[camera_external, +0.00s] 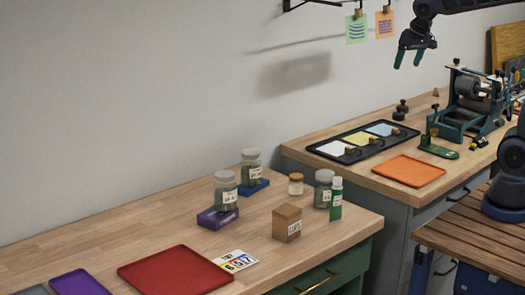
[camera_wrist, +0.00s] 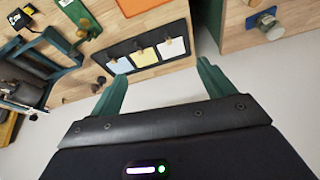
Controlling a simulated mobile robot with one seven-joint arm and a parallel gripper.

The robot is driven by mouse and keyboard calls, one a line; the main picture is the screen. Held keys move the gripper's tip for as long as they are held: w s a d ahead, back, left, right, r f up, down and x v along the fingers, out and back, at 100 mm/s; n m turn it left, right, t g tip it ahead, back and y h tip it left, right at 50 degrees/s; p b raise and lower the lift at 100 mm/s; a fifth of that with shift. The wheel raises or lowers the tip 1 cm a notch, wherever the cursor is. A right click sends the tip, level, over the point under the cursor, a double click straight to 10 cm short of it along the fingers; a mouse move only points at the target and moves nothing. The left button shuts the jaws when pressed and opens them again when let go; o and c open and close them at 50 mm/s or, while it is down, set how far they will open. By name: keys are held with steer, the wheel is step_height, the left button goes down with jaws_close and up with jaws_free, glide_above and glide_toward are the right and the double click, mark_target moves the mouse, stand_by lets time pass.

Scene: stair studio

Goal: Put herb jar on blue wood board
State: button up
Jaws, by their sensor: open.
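Several lidded glass jars with greenish contents stand on the front wooden counter in the external view. One jar (camera_external: 250,163) stands on a blue block-like board (camera_external: 253,188). Another jar (camera_external: 225,188) stands on a purple board (camera_external: 218,218). A third jar (camera_external: 323,190) stands on the bare counter behind a green tube. I cannot tell which is the herb jar. My gripper (camera_external: 409,60) is open and empty, high above the far counter, well away from the jars. Its spread fingers also show in the wrist view (camera_wrist: 162,70).
A green tube (camera_external: 336,200), wooden box (camera_external: 287,223), small jar (camera_external: 296,184) and red tray (camera_external: 175,271) share the front counter. The far counter holds a black tray (camera_external: 325,150), an orange mat (camera_external: 408,171) and a roller press (camera_external: 474,100). A gap separates the counters.

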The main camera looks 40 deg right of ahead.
steer(key=s+d+f, duration=0.1)
steer(key=s+d, duration=0.2)
steer(key=s, duration=0.6)
steer(key=s+d+f+n, duration=0.1)
steer(key=s+d, duration=0.3)
steer(key=s, duration=0.5)
steer(key=shift+f+t, duration=0.3)
steer(key=shift+f, duration=0.45)
